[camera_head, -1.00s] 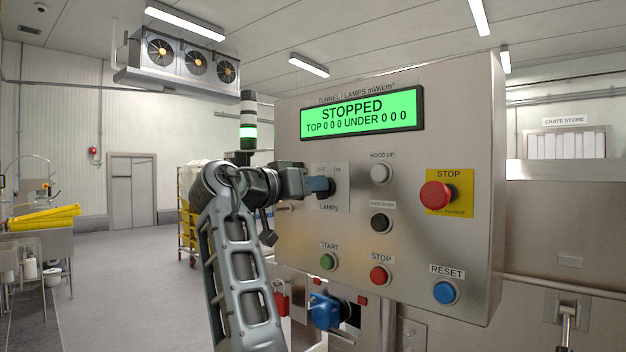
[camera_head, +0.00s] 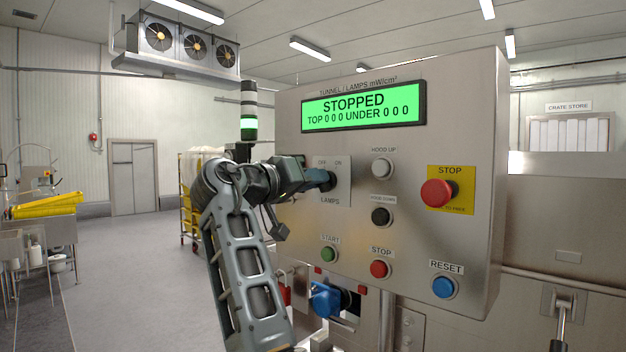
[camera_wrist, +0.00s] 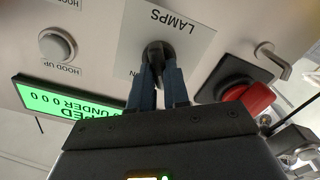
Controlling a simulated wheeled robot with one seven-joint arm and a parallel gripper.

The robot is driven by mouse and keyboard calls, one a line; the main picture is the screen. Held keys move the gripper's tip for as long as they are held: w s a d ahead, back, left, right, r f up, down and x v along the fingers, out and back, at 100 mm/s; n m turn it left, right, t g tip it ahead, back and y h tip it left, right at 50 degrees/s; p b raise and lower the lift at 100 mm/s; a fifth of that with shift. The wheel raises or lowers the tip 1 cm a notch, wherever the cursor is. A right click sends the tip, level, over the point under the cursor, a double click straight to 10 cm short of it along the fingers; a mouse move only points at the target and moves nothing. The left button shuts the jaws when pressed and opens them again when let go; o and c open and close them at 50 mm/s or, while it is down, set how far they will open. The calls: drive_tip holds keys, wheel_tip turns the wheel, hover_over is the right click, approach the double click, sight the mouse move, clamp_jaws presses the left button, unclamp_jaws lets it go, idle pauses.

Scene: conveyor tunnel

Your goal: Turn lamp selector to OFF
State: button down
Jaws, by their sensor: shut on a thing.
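The lamp selector is a small black knob (camera_wrist: 157,52) on a pale plate marked LAMPS (camera_wrist: 170,28). In the head view the plate (camera_head: 343,190) is at the left of the steel control panel, with OFF at its upper left and ON at its upper right. My gripper (camera_head: 326,179) reaches it from the left. In the wrist view, which is upside down, the blue fingers of my gripper (camera_wrist: 158,78) are shut on the knob, one on each side. ON shows partly beside the left finger; OFF is hidden there. The knob's pointing direction is hard to tell.
The panel's green display (camera_head: 363,107) reads STOPPED, with zeros for TOP and UNDER. A hood-up button (camera_head: 382,168) and a black button (camera_head: 381,216) are right of the selector. A red emergency stop (camera_head: 437,193) juts out further right. Green, red and blue buttons lie below.

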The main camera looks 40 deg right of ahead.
drive_tip(key=c, duration=1.1)
unclamp_jaws()
drive_tip(key=shift+a, duration=0.15)
drive_tip(key=a+b, duration=0.2)
drive_tip(key=a, duration=0.5)
drive_tip(key=shift+a, duration=0.3)
drive_tip(key=shift+s, duration=0.1)
